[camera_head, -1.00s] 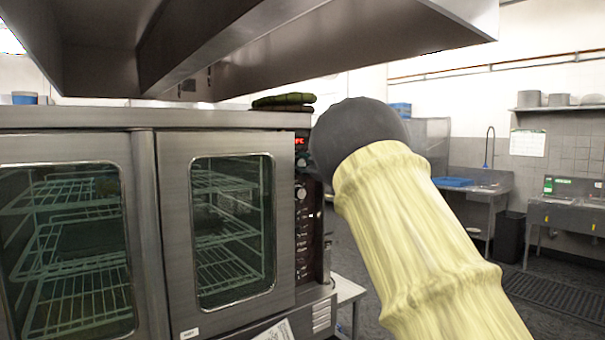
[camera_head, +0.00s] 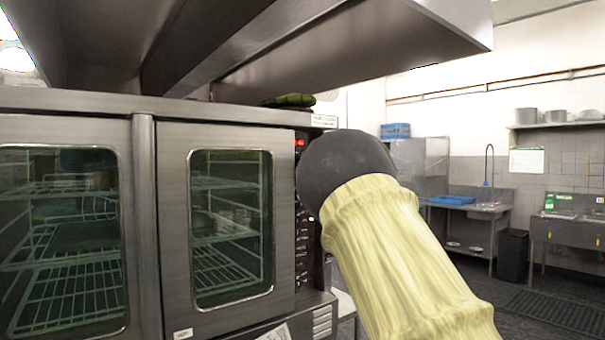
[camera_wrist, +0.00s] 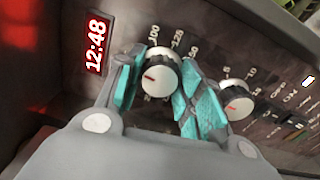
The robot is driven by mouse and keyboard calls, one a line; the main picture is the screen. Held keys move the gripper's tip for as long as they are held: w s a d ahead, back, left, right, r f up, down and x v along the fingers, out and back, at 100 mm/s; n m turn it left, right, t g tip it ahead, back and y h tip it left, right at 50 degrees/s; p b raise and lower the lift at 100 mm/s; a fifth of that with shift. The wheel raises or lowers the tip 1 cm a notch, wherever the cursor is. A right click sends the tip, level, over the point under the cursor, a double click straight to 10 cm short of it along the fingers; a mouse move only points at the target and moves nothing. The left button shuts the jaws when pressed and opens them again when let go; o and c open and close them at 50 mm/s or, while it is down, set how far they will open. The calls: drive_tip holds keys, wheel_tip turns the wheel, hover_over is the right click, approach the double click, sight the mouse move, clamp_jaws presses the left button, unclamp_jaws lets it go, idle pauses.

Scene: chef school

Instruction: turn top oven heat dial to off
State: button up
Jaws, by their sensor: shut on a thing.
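The top oven heat dial (camera_wrist: 161,70) is a round silver-white knob with a red mark, seen in the wrist view on the oven's dark control panel. Numbers such as 100 and 125 are printed around it. The red mark points toward the left of the picture. My gripper (camera_wrist: 158,84) has its teal-padded fingers on either side of the dial, shut on it. A second, similar dial (camera_wrist: 237,105) sits to the right, close to the right finger. In the head view the oven (camera_head: 143,220) shows, but my arm hides the dial and gripper.
A red display (camera_wrist: 96,47) reading 12:48 is left of the dial. A metal hood (camera_head: 350,45) hangs above the oven. Green mitts (camera_head: 290,101) lie on the oven top. Open floor and a sink (camera_head: 478,205) are at the right.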

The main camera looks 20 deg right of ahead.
drive_tip(key=shift+n+b, duration=0.35)
drive_tip(key=shift+n, duration=0.25)
drive_tip(key=o, duration=1)
drive_tip(key=v, duration=1.2)
